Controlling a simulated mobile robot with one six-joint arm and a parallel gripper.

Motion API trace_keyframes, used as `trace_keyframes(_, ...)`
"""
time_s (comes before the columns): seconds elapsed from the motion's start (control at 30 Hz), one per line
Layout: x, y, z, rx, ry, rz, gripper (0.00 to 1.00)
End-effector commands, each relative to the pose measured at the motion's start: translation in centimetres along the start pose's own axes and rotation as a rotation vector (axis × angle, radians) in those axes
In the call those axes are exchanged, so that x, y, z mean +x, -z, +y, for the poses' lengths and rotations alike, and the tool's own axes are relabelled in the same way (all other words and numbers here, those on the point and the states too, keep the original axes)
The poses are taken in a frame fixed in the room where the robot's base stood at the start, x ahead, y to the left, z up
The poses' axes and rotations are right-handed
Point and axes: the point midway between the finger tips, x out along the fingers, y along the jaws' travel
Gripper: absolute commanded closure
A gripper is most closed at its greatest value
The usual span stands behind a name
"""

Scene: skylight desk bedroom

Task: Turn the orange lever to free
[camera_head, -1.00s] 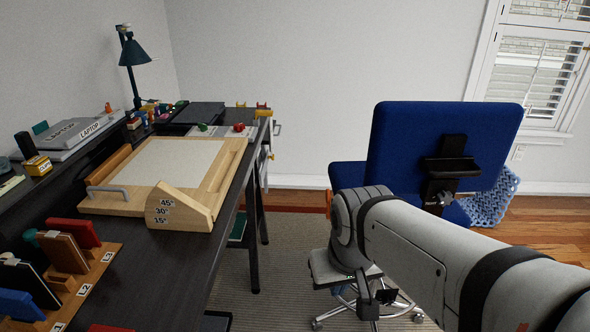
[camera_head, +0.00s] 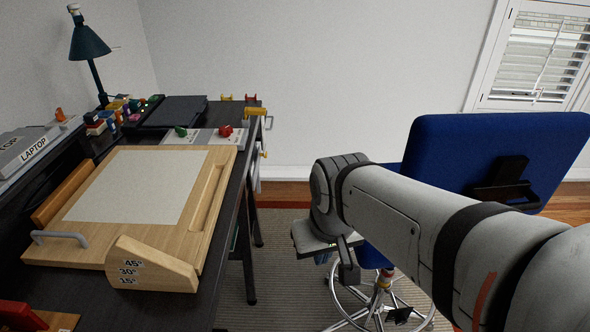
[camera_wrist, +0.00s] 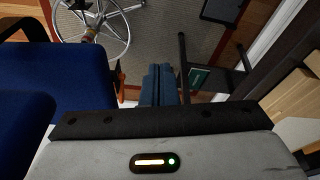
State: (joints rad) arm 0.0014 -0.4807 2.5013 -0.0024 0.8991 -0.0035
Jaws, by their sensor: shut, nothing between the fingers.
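My gripper (camera_wrist: 158,84) shows in the wrist view with its two dark blue fingers together and nothing between them. It points down over the rug beside the blue chair (camera_head: 495,165). A small orange-red patch shows on the chair's column (camera_head: 385,280) in the head view, too small to make out. In the wrist view the chair base (camera_wrist: 100,35) is at the upper left, apart from the fingers. My arm hides part of the chair's seat in the head view.
The dark desk (camera_head: 225,285) stands on the left with a wooden drawing board (camera_head: 190,250), a lamp (camera_head: 88,42) and small coloured items. Yellow fittings (camera_head: 257,110) sit at its far edge. The rug (camera_head: 285,235) between desk and chair is mostly clear.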

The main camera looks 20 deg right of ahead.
Motion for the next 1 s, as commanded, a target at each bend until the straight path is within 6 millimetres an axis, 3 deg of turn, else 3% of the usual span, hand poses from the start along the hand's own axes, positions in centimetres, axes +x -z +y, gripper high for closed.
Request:
trace_keyframes(0.13, 0.7, -0.2, 0.2, -0.034, -0.012, -0.018, 1.00)
trace_keyframes(0.27, 3.9, -1.4, 0.9, -0.264, -0.090, -0.131, 1.00)
trace_keyframes(0.37, 7.8, -2.7, 3.1, -0.602, -0.191, -0.312, 1.00)
trace_keyframes(0.5, 12.9, -3.1, 7.0, -1.198, -0.317, -0.675, 1.00)
trace_keyframes(0.57, 14.6, -2.4, 8.4, -1.451, -0.355, -0.848, 1.00)
trace_keyframes(0.7, 18.6, 0.9, 10.1, -1.999, -0.408, -1.301, 1.00)
trace_keyframes(0.87, 22.9, 5.9, 8.9, -2.450, -0.432, -1.845, 1.00)
trace_keyframes(0.9, 23.9, 6.9, 8.2, 2.385, 0.412, 1.863, 1.00)
trace_keyframes(1.0, 25.9, 9.0, 6.5, 2.117, 0.357, 1.792, 1.00)
